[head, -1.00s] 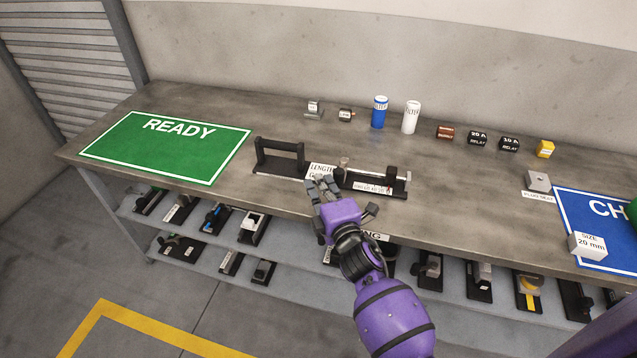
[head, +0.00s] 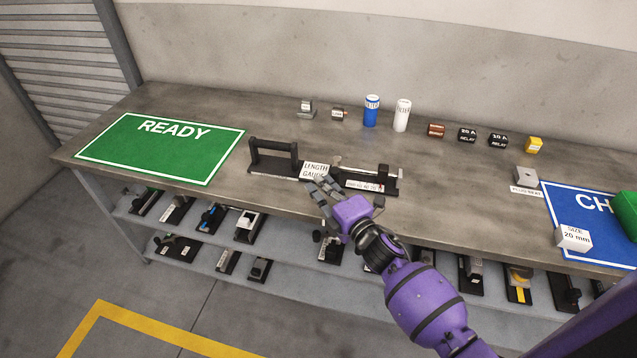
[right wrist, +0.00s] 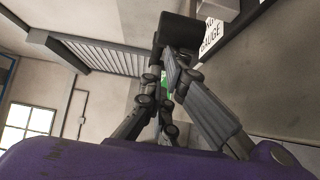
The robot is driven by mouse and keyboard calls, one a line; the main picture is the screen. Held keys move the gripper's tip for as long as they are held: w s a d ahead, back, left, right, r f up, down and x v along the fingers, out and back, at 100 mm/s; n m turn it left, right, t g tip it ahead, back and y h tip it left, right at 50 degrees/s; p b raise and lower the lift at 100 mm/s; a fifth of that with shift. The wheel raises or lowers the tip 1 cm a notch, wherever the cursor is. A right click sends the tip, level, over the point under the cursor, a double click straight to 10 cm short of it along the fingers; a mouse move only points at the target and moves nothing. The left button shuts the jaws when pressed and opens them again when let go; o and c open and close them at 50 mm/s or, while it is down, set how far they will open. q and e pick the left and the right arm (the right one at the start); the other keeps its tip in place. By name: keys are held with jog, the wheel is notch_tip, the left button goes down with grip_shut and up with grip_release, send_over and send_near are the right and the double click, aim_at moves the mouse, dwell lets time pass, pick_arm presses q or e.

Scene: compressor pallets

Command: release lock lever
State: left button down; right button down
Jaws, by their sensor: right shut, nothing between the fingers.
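The length gauge is a black fixture with a raised handle (head: 273,156) at its left and a white label (head: 315,171) in its middle. A silver rod and a dark upright block (head: 383,174) are at its right. A small pale piece stands near the middle, but I cannot tell which part is the lock lever. My right gripper (head: 322,188) is shut and empty at the front of the gauge, just below the label; contact is unclear. In the right wrist view its fingers (right wrist: 168,80) come together near a black block, with the gauge label (right wrist: 211,35) at upper right.
A green READY mat (head: 160,150) lies left on the bench and a blue mat (head: 590,205) right, with a white size block (head: 573,238). Filters, relays and small parts line the back. Several fixtures sit on shelves below. Bench between gauge and back row is clear.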

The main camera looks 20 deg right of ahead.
jog(key=shift+s+d+n+g+y, duration=0.3)
jog(key=shift+s+d+n+y, duration=0.1)
jog(key=shift+d+n+y, duration=0.4)
jog(key=d+y, duration=0.1)
jog(key=s+n+g+y, duration=0.1)
jog(key=y, duration=0.1)
jog(key=shift+d+f+n+b, duration=0.15)
jog(key=shift+d+n+b, duration=0.15)
jog(key=shift+d+b, duration=0.05)
jog(key=shift+s+d, duration=0.15)
jog(key=shift+d, duration=0.2)
pick_arm(q)
jog(key=shift+s+a+f, duration=0.35)
jog(key=shift+f, duration=0.15)
pick_arm(e)
jog(key=shift+d, duration=0.1)
pick_arm(q)
jog(key=shift+w+d, duration=0.1)
jog(key=shift+d, duration=0.05)
jog(key=shift+r, duration=0.1)
